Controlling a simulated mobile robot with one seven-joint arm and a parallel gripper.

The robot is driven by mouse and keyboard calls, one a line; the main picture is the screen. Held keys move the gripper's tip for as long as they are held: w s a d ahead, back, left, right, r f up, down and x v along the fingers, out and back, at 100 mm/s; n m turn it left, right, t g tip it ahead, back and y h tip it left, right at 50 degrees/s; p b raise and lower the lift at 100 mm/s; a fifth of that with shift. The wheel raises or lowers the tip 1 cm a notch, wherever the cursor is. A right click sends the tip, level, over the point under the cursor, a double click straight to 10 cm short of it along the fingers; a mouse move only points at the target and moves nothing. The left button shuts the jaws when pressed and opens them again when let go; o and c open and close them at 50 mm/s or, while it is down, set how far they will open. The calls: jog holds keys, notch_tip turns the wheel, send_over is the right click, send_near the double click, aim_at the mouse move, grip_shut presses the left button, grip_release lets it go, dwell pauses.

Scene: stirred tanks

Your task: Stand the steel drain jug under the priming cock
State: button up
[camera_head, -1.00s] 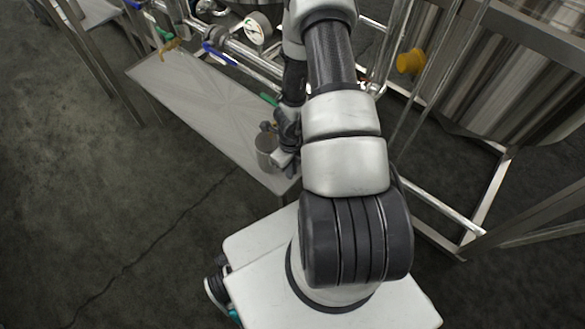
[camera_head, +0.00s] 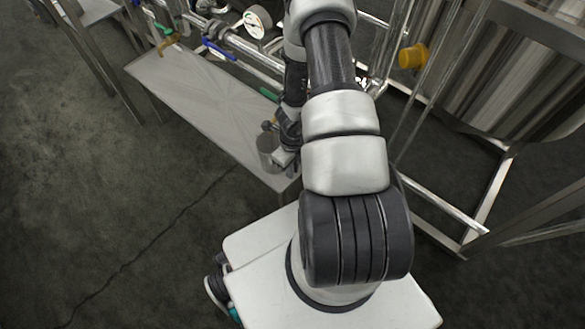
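The steel drain jug (camera_head: 267,151) is a small grey cylinder. It looks upright, at the near right end of the long steel shelf. I cannot tell whether it rests on the shelf or is just above it. My gripper (camera_head: 284,155) is at the jug's right side, touching or very close. Its fingers are mostly hidden by the arm and jug, so its grip is unclear. A small brass cock with a green handle (camera_head: 162,29) hangs over the shelf's far left end. Blue (camera_head: 219,50) and green (camera_head: 269,94) handles sit along the pipework; no label shows which is the priming cock.
The steel shelf (camera_head: 205,100) is bare between the jug and its far end. Pipes with a round gauge (camera_head: 257,22) run along its back edge. Open floor lies left.

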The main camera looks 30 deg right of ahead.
jog(key=shift+o, duration=1.3)
jog(key=shift+s+d+f, duration=0.1)
jog(key=shift+s+d, duration=0.05)
jog(key=shift+d, duration=0.05)
notch_tip(320, 180, up, 13)
jog(key=p, duration=0.8)
jog(key=shift+a, duration=0.1)
